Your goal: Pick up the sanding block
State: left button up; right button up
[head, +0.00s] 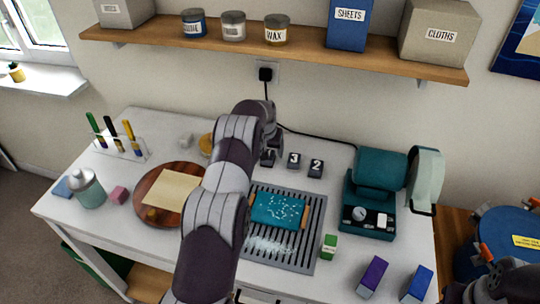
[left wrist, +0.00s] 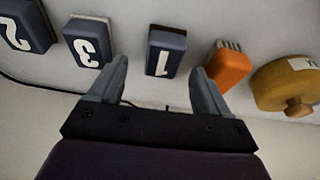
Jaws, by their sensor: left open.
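Dark blocks with white numbers stand in a row at the back of the white table; none is plainly labelled as the sanding block. In the head view, block 3 (head: 293,160) and block 2 (head: 316,168) show clearly, while block 1 is mostly hidden by my left arm. In the left wrist view, block 1 (left wrist: 164,52) lies beyond and between the fingertips of my open, empty left gripper (left wrist: 159,68). Block 3 (left wrist: 87,40) and block 2 (left wrist: 24,27) lie to its left. My left gripper in the head view (head: 268,158) is near block 1.
An orange brush (left wrist: 229,67) and a round knobbed wooden object (left wrist: 287,86) lie right of block 1 in the wrist view. A slotted grate (head: 319,215) bears a teal piece (head: 279,209). A teal machine (head: 380,185) stands right. A shelf (head: 300,50) hangs above.

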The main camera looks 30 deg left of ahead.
aim_at(269, 163)
pick_arm(q)
notch_tip(269, 163, down, 3)
jog(key=shift+a+r+p, duration=0.15)
jog(key=shift+r+p, duration=0.05)
jog(key=shift+p, duration=0.2)
jog(key=shift+a+f, duration=0.15)
jog(key=shift+f, duration=0.25)
jog(key=shift+w+f, duration=0.1)
jog(key=shift+w, duration=0.15)
jog(key=shift+c, duration=1.2)
jog(key=c, duration=0.9)
jog(key=shift+o, duration=0.2)
pick_arm(e)
jog(key=shift+s+a+r, duration=0.1)
jog(key=shift+s+r, duration=0.2)
jog(key=shift+r, duration=0.55)
